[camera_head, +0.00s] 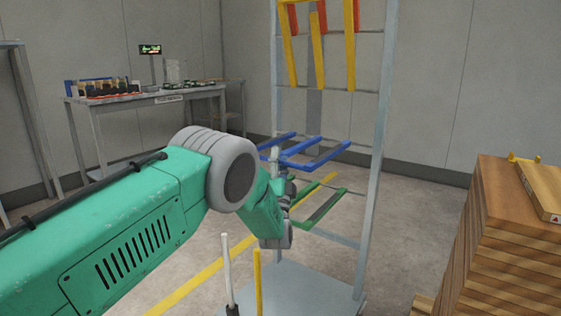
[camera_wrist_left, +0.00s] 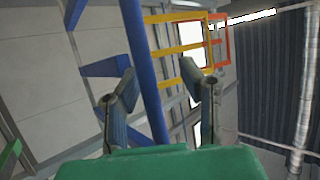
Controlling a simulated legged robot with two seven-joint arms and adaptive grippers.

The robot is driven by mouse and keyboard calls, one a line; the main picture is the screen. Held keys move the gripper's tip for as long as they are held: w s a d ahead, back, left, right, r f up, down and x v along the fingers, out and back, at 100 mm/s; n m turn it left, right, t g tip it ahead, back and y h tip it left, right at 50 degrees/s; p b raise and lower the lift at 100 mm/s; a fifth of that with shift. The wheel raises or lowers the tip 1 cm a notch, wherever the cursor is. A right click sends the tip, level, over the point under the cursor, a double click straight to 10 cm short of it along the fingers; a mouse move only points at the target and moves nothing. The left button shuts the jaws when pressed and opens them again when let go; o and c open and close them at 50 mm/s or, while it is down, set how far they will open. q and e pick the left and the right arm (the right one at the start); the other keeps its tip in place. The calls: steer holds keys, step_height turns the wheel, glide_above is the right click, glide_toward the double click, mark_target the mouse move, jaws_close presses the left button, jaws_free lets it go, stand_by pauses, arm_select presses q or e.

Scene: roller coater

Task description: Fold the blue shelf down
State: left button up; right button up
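The blue shelf (camera_head: 318,152) is on a tall grey rack (camera_head: 373,150) in the head view, its bars sticking out roughly level. My left gripper (camera_head: 277,170) is at the near left end of the blue shelf, partly hidden by my green arm. In the left wrist view the left gripper (camera_wrist_left: 160,78) has its two fingers spread apart. A long blue bar (camera_wrist_left: 143,60) of the shelf runs between them in the picture; I cannot tell whether they touch it. My right gripper is not in view.
Above the blue shelf, yellow bars (camera_head: 317,50) stand steeply on the rack. A green shelf (camera_head: 322,207) sticks out below. Stacked wooden boards (camera_head: 505,240) stand at right. A grey table (camera_head: 150,97) with items is at the back left. Floor is open between table and rack.

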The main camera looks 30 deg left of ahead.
arm_select(q)
steer(key=shift+w+f, duration=0.1)
steer(key=shift+f, duration=0.05)
steer(key=shift+f, duration=0.1)
steer(key=v, duration=1.2)
